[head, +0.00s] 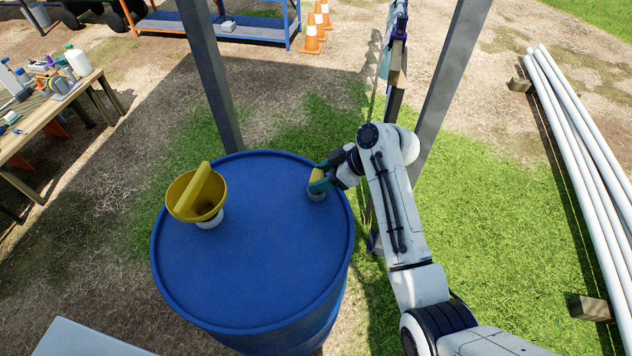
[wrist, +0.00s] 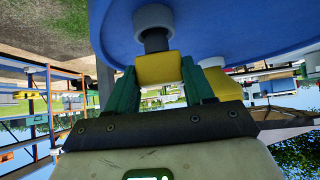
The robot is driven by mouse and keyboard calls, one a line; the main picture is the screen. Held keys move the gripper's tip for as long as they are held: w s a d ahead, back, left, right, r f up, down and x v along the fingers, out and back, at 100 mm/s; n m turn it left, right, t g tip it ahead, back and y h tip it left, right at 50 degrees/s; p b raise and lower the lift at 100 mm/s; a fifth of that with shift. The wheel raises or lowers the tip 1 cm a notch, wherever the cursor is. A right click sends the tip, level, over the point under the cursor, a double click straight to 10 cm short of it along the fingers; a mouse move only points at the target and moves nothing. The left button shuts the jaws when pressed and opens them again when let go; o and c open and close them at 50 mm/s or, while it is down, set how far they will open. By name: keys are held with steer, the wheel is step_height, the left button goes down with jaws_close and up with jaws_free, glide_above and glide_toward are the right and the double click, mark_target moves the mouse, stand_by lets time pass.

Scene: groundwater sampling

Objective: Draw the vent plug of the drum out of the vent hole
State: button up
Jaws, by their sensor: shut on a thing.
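The blue drum (head: 270,250) stands upright in front of me, and its top fills the upper part of the wrist view (wrist: 250,30). The vent plug (head: 316,176) has a yellow grip and sits at the drum's right side, above a pale grey vent collar (head: 316,196). In the wrist view the yellow grip (wrist: 159,70) is clamped between the green fingers of my gripper (wrist: 160,75). A dark stem (wrist: 155,40) shows between the grip and the collar (wrist: 153,16). The stem's far end is hidden in the collar. My gripper (head: 322,180) reaches in from the right.
A yellow funnel (head: 195,197) with a bar across it stands in a white neck on the drum's left. Grey posts (head: 212,80) rise behind the drum and right of it (head: 450,80). A cluttered table (head: 50,108) is left; white pipes (head: 585,150) lie right.

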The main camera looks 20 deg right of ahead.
steer(key=shift+r+p, duration=0.9)
steer(key=shift+r, duration=0.35)
